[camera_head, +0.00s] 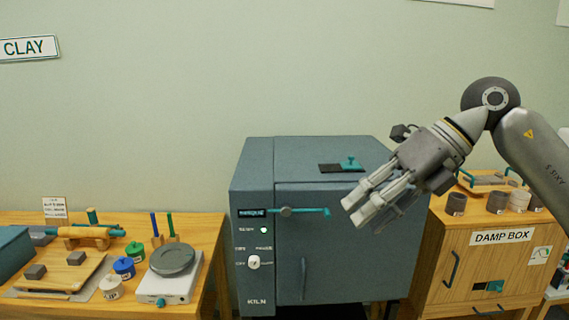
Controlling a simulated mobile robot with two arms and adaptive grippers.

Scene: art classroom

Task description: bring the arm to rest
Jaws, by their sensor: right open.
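My right gripper (372,208) is open, with nothing visible between its fingers. It hangs in front of the right part of the blue-grey kiln (325,245), and its arm comes in from the right. I cannot tell the gap between the fingers and the kiln. The kiln door looks shut, with a teal-tipped latch bar (308,211) across its upper left. My left gripper is not in view.
A wooden table (207,225) at left holds a wheel (172,260), a rolling pin (88,232), small pots and a board with clay blocks. A wooden damp box (478,262) at right carries several cups (497,202) near my right forearm.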

